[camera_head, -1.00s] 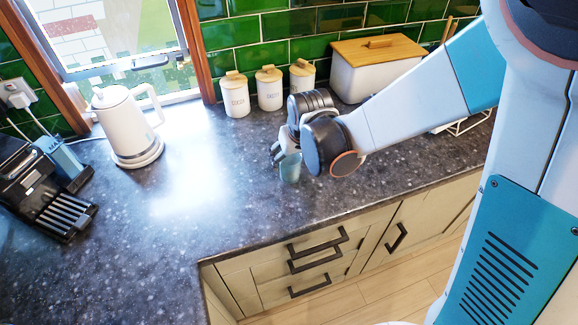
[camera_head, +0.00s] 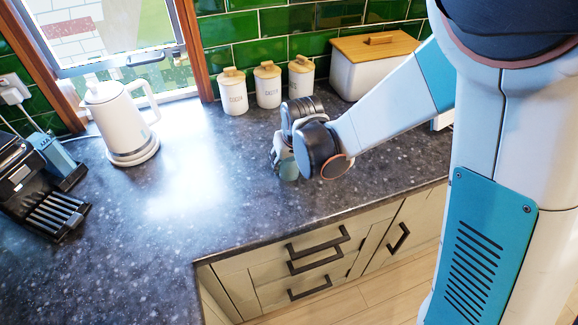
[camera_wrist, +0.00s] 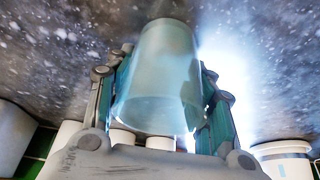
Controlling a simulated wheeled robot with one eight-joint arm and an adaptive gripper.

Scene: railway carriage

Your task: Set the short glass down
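The short glass (camera_wrist: 158,80) is a pale blue, see-through tumbler. In the wrist view it sits between the two fingers of my gripper (camera_wrist: 165,105), with a finger against each side. In the head view my gripper (camera_head: 284,160) is low over the dark speckled countertop (camera_head: 230,190), and only a bluish bit of the glass (camera_head: 289,171) shows beneath it. My wrist hides the rest. I cannot tell whether the base of the glass touches the counter.
Three white canisters (camera_head: 268,87) and a white bread box with a wooden lid (camera_head: 362,75) stand along the green tiled wall. A white kettle (camera_head: 122,122) and a black coffee machine (camera_head: 38,190) are on the left. The counter left of my gripper is clear.

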